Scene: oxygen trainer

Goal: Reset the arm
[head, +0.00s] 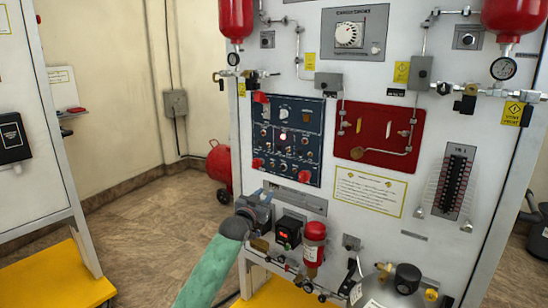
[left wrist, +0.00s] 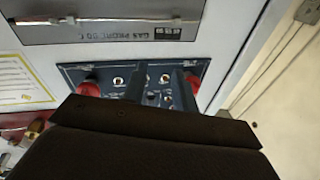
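My left arm (head: 209,272) comes up from the bottom of the head view, with a teal forearm and a dark wrist. My left gripper (head: 258,206) is in front of the lower left of the white trainer panel (head: 315,130), below the dark blue control panel (head: 288,137). In the left wrist view the gripper (left wrist: 160,88) shows two dark fingers with a gap between them, and nothing is seen held. The blue control panel (left wrist: 118,76) lies beyond the fingers, with red knobs on both sides. Contact with the panel cannot be told. My right gripper is not in view.
A small black box with a red display (head: 288,232), a red cylinder (head: 314,243) and valves stick out right of the gripper. A yellow base (head: 60,278) stands at left. A red tank (head: 219,165) is on the floor behind. The floor (head: 150,225) between is clear.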

